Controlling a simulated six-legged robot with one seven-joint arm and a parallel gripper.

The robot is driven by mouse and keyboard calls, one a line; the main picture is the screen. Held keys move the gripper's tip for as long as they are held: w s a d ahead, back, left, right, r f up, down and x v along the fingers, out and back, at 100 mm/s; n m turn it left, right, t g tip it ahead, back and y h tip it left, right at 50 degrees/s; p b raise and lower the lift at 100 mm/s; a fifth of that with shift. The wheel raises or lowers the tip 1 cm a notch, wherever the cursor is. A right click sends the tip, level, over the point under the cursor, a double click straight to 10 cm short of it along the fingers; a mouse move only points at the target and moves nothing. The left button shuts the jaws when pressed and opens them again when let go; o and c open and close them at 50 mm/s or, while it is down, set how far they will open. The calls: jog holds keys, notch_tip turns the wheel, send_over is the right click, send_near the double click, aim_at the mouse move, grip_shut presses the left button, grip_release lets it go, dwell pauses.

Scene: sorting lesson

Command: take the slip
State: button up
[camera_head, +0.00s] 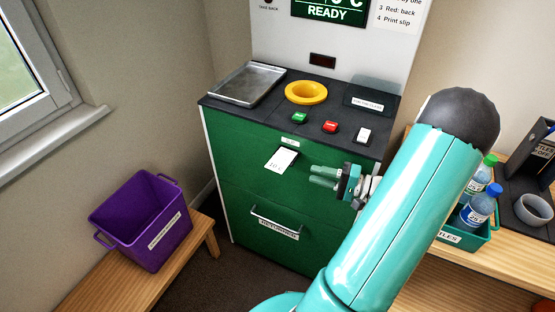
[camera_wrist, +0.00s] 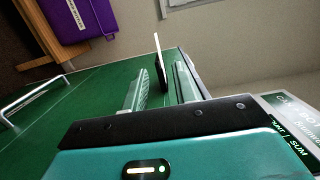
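The white printed slip (camera_head: 281,160) sticks out of a slot in the green front of the machine (camera_head: 240,170), tilted downward. In the wrist view the slip (camera_wrist: 157,45) shows nearly edge-on as a thin white strip, with the dark slot at its base. My gripper (camera_head: 314,176) is to the right of the slip in the head view, with a gap between them. In the wrist view my gripper (camera_wrist: 161,70) has its two fingers apart and nothing between them. The slip lies beyond the fingertips, roughly in line with the space between them.
The machine's dark top holds a metal tray (camera_head: 248,84), a yellow ring (camera_head: 306,92) and green, red and white buttons. A handle (camera_head: 274,222) juts out below. A purple bin (camera_head: 141,220) stands on a bench at left. Bottles (camera_head: 479,204) stand in a crate at right.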

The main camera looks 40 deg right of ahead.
send_near(276, 165)
jog(key=x, duration=1)
grip_shut()
jog(key=shift+f, duration=0.1)
